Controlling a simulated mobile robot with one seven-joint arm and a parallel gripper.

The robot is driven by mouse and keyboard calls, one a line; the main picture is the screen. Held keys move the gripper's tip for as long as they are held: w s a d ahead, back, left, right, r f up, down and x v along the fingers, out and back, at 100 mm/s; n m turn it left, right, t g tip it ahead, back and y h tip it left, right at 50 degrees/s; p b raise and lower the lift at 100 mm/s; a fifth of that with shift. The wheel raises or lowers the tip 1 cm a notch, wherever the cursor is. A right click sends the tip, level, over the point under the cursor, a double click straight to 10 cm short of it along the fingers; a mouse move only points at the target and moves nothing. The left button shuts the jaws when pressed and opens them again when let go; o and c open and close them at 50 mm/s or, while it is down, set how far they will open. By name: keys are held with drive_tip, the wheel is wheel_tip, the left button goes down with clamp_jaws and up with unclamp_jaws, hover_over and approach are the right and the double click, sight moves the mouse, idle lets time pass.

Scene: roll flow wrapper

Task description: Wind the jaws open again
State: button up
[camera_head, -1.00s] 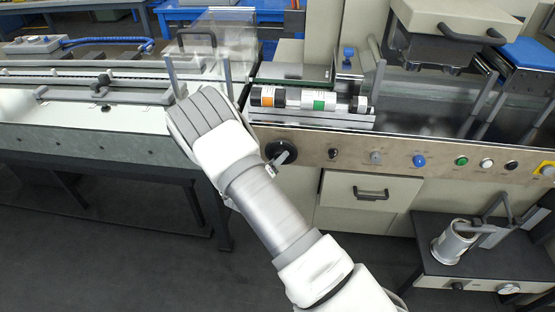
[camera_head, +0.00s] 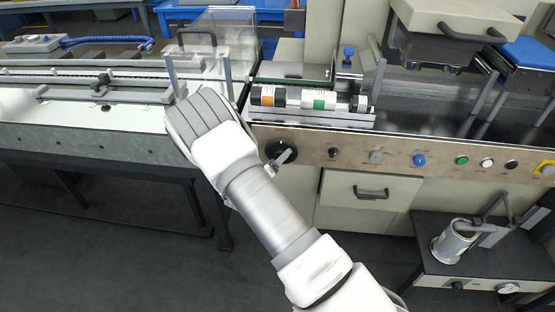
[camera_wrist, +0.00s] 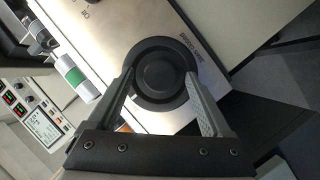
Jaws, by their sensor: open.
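A round black knob (camera_head: 277,150) sits on the metal front panel (camera_head: 330,142) of the machine, left of a row of smaller controls. My gripper (camera_wrist: 160,80) is open, with one finger on each side of the knob. I cannot tell whether the fingers touch it. In the head view my arm hides most of the gripper, and one grey finger (camera_head: 285,157) shows in front of the knob. I cannot tell for sure which machine part is the jaws.
A cylinder with orange and green bands (camera_head: 305,99) lies above the panel. Several buttons, including a blue one (camera_head: 419,160), run to the right. A drawer (camera_head: 370,187) with a handle is below. A clear guard (camera_head: 222,42) stands behind my arm.

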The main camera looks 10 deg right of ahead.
drive_tip(key=p+v, duration=0.2)
drive_tip(key=v, duration=1.5)
drive_tip(key=shift+s+r+p, duration=0.15)
drive_tip(key=shift+s+p, duration=0.05)
drive_tip(key=shift+p, duration=0.1)
drive_tip(key=shift+a, duration=0.1)
drive_tip(key=w+a+r+m+g+y+p, duration=0.1)
drive_tip(key=w+a+r+y, duration=0.15)
drive_tip(key=r, duration=0.25)
drive_tip(key=w+a+r+m+y+p, duration=0.1)
drive_tip(key=w+r+y+p, duration=0.1)
drive_tip(key=w+r+y, duration=0.3)
drive_tip(key=s+r+g+y+p, duration=0.2)
drive_tip(key=s+r+y, duration=0.25)
drive_tip(key=r, duration=1.05)
drive_tip(key=s+d+r+n+g+p, duration=0.1)
drive_tip(key=s+d+r+p, duration=0.3)
drive_tip(key=s+r, duration=0.65)
drive_tip(key=s+d+r+m+g+h, duration=0.1)
drive_tip(key=s+d+r+g+h, duration=0.1)
drive_tip(key=s+d, duration=0.9)
drive_tip(key=s+r+h+p, duration=0.1)
drive_tip(key=s, duration=0.2)
drive_tip(key=shift+s+r, duration=0.15)
drive_tip(key=shift+s, duration=0.1)
